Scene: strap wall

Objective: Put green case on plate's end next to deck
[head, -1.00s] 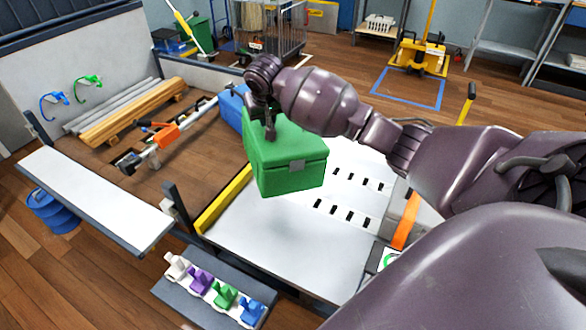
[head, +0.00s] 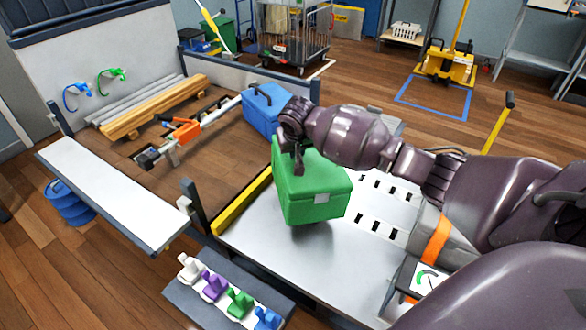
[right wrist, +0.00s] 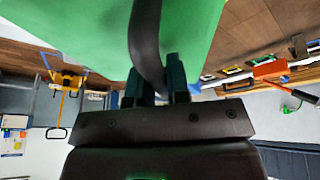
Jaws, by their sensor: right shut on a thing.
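The green case (head: 312,195) hangs upright from my right gripper (head: 297,170), which is shut on its top handle. The handle (right wrist: 147,40) shows between the fingers in the right wrist view, with the green case (right wrist: 205,25) above. The case is over the white plate (head: 265,245), at the end beside the yellow strip and the wooden deck (head: 205,170). Its underside looks close to the plate, with a shadow below; I cannot tell whether it touches. My left gripper is not in view.
A blue case (head: 262,108) stands behind the green case. A bar with an orange handle (head: 186,131) and wooden beams (head: 155,108) lie on the deck. A grey block with an orange strap (head: 437,240) is on the plate's right. Coloured clips (head: 240,300) sit in front.

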